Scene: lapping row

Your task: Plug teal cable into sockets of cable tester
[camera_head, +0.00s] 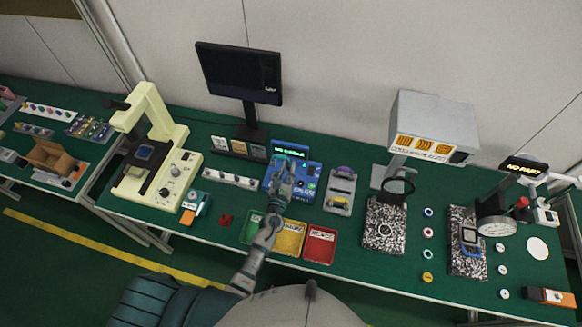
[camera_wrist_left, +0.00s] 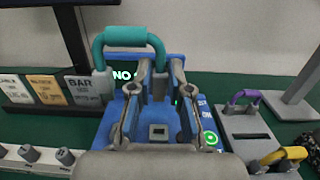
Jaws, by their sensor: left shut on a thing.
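The blue cable tester (camera_head: 307,184) stands mid-table in the head view, its lit display (camera_head: 290,149) at its back. It also shows in the left wrist view (camera_wrist_left: 160,152), with a green-lit button and part of a display reading "NO". My left gripper (camera_head: 286,172) is over the tester, its fingers (camera_wrist_left: 161,72) shut on the teal cable (camera_wrist_left: 133,37) near its right grey end. The teal cable arches up and to the left; its left grey end hangs by the tester's left back edge. I cannot tell whether either end sits in a socket. My right gripper is not in view.
A grey holder (camera_head: 339,202) with purple and yellow cables stands right of the tester. Green, yellow (camera_head: 289,240) and red (camera_head: 319,245) trays lie in front. A white knobbed strip (camera_head: 231,179) is left, with label cards and a monitor (camera_head: 240,73) behind.

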